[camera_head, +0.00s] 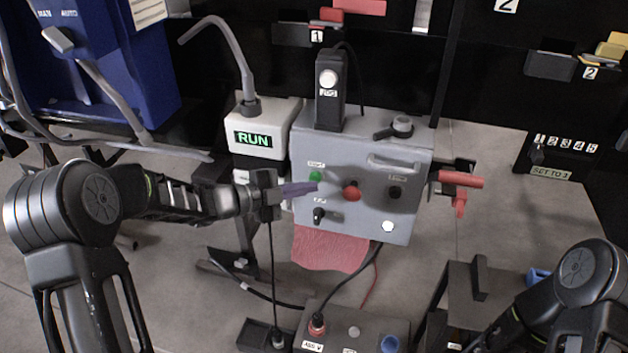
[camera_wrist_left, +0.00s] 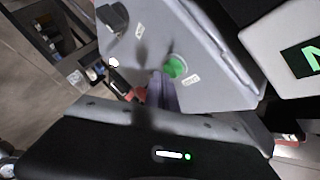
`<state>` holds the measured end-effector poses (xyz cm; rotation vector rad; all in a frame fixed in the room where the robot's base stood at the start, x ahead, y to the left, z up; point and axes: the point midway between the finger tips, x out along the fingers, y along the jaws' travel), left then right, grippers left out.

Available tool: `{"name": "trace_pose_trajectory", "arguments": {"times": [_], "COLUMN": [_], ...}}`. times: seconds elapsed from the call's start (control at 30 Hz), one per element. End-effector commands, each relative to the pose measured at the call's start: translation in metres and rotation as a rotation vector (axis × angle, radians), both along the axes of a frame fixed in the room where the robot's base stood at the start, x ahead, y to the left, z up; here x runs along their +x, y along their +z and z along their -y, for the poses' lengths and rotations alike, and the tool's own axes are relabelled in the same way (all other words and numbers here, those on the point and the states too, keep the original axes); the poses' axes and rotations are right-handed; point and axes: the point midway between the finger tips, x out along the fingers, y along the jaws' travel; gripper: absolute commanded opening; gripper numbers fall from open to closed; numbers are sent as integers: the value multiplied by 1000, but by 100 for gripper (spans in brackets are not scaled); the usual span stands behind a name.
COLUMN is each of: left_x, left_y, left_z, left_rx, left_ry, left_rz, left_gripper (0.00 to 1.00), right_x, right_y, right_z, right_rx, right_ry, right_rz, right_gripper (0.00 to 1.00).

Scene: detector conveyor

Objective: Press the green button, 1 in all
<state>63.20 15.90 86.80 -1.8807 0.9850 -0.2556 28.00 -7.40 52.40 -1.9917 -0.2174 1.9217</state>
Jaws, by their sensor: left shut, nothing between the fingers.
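The green button (camera_head: 316,176) is on the upper left of the front face of a grey control box (camera_head: 375,222). It also shows in the left wrist view (camera_wrist_left: 175,67) as a round green cap on the grey panel. My left gripper (camera_head: 312,187) is shut and empty, its fingertips just in front of the panel, slightly below the green button. In the left wrist view its fingers (camera_wrist_left: 160,88) appear beside and below the button; I cannot tell whether they touch the panel. My right gripper is not in view; only part of my right arm shows at lower right.
A red button (camera_head: 351,193), a black knob (camera_head: 394,193), a lower switch (camera_head: 319,214) and a white button (camera_head: 387,226) share the panel. A display (camera_head: 253,138) reading RUN stands left of the box. A red cloth (camera_head: 330,249) hangs below. Red handles (camera_head: 460,180) stick out at right.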

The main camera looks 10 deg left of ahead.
Motion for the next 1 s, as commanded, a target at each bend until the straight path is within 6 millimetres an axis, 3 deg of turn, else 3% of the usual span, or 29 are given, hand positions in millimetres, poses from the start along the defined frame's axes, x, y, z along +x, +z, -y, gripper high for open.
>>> {"name": "trace_pose_trajectory", "arguments": {"times": [0.63, 1.0], "left_x": [-13, -46], "left_y": [0, 0], "left_z": [-1, -3], "left_rx": [0, 0], "left_ry": [0, 0], "left_rz": [0, 0], "left_gripper": [0, 0], "right_x": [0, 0], "right_y": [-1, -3], "right_z": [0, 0], "right_rx": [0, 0], "right_ry": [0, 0], "right_rz": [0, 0], "right_gripper": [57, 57]}}
